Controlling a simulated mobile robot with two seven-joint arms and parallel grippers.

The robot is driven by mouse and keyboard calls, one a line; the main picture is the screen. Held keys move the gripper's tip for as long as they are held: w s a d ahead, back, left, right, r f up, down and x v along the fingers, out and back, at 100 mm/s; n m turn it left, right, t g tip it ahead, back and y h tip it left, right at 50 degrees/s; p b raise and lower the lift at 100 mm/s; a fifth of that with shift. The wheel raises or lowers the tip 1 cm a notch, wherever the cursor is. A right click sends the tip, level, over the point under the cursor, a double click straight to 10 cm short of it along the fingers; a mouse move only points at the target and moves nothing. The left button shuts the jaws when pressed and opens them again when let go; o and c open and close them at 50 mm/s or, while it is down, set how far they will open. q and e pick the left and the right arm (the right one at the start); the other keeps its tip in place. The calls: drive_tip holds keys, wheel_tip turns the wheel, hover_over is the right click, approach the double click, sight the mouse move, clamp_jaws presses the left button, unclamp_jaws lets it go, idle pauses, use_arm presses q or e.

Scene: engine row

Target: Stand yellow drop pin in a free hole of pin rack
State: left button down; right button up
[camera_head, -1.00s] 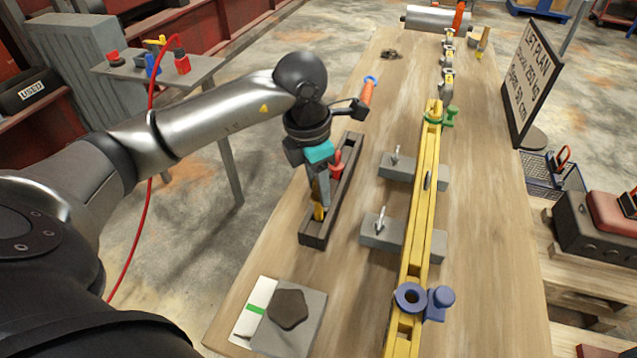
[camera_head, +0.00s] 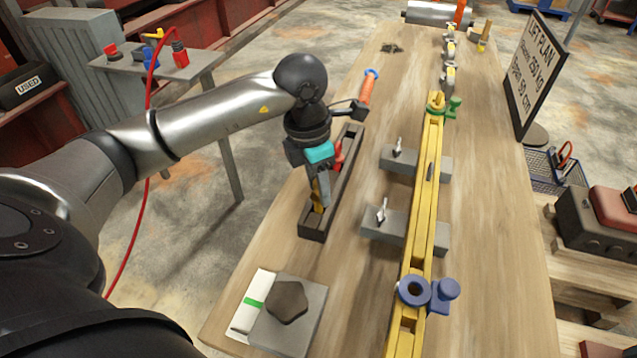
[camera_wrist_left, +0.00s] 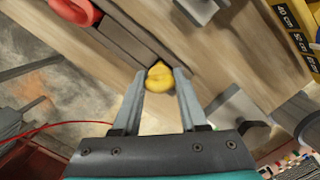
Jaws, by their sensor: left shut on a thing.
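The pin rack (camera_head: 312,234) is a long dark block on the wooden table, left of the yellow beam. A red pin (camera_head: 339,155) stands in its far half. My left gripper (camera_head: 320,206) points down at the near half of the rack. It is shut on the yellow drop pin (camera_head: 317,188), whose rounded yellow head shows between the fingertips in the left wrist view (camera_wrist_left: 158,76). The fingers hide much of the pin in the head view. I cannot tell whether its lower end is inside a hole. My right gripper is not in view.
The yellow beam (camera_head: 420,220) runs along the table on grey blocks (camera_head: 385,225), with a blue clamp (camera_head: 440,294) near its front. A grey plate with a brown lump (camera_head: 287,302) lies at the near left. An orange-handled tool (camera_head: 366,92) stands behind the gripper.

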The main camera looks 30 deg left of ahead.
sight(309, 211)
use_arm(q)
drive_tip(key=shift+f, duration=0.25)
drive_tip(key=shift+c, duration=1.8)
unclamp_jaws()
drive_tip(key=shift+r, duration=0.1)
wheel_tip(309, 211, up, 15)
drive_tip(key=s+a+p, duration=0.1)
drive_tip(key=p, duration=0.1)
drive_tip(key=shift+s, duration=0.25)
drive_tip(key=shift+s, duration=0.1)
